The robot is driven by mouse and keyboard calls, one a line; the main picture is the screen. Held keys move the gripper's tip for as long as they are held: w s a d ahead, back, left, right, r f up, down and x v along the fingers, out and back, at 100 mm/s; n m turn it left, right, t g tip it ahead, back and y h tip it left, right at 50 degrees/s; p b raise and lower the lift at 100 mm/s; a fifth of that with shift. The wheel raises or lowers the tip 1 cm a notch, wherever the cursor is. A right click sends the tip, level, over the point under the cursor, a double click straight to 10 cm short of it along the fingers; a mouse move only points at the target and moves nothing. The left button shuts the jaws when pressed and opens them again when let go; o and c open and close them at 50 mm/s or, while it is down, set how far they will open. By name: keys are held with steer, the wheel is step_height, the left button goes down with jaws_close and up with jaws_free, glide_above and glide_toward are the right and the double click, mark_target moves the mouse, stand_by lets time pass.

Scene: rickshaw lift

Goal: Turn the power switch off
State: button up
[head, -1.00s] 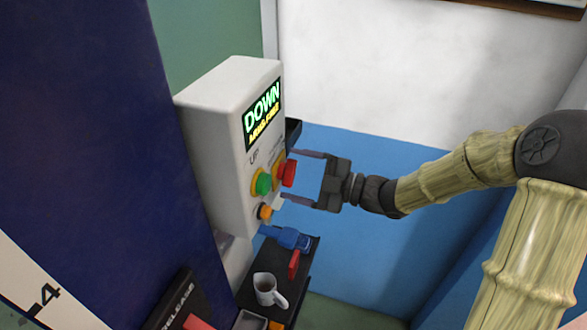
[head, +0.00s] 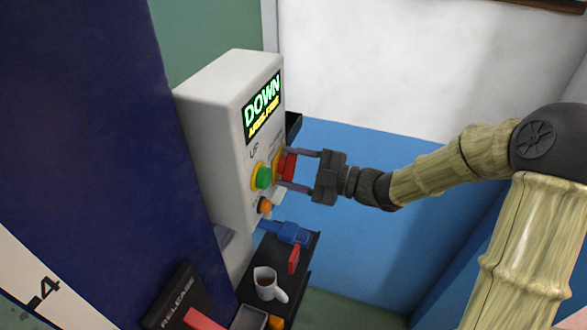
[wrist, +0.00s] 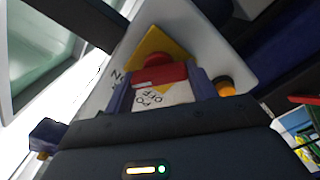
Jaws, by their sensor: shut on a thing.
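A white control box (head: 215,95) with a lit "DOWN" display (head: 263,105) hangs on the dark blue post. The red switch (head: 288,165) sits on a yellow plate on its front, right of the green button. In the wrist view the red switch (wrist: 158,75) lies between my two fingers, above a label that reads "OFF". My gripper (head: 289,170) reaches in from the right, one finger above and one below the switch, and is shut on it. The finger contact is partly hidden in the head view.
A green button (head: 263,177) and a small orange button (head: 265,205) are close to my lower finger. Below is a dark shelf (head: 255,290) with a mug (head: 267,284), a blue tool (head: 289,233) and a red item (head: 294,259). Space right of the box is open.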

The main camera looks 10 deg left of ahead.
steer(key=shift+f+b, duration=0.2)
steer(key=shift+b, duration=0.15)
steer(key=n+b, duration=0.1)
steer(key=b, duration=0.2)
steer(key=n+b, duration=0.2)
steer(key=shift+f+b, duration=0.3)
steer(key=shift+b, duration=0.1)
steer(key=n+b, duration=0.4)
steer(key=b, duration=0.4)
steer(key=shift+s+f+n+b, duration=0.1)
steer(key=shift+f+n+b, duration=0.05)
steer(key=shift+n+b, duration=0.2)
steer(key=n+b, duration=0.4)
steer(key=b, duration=0.4)
steer(key=shift+f+n+b, duration=0.1)
steer(key=shift+n+b, duration=0.15)
steer(key=shift+b, duration=0.15)
steer(key=n+b, duration=0.3)
steer(key=b, duration=0.2)
steer(key=shift+b, duration=0.4)
steer(key=shift+r+n, duration=0.3)
steer(key=o, duration=1)
steer(key=shift+r, duration=0.1)
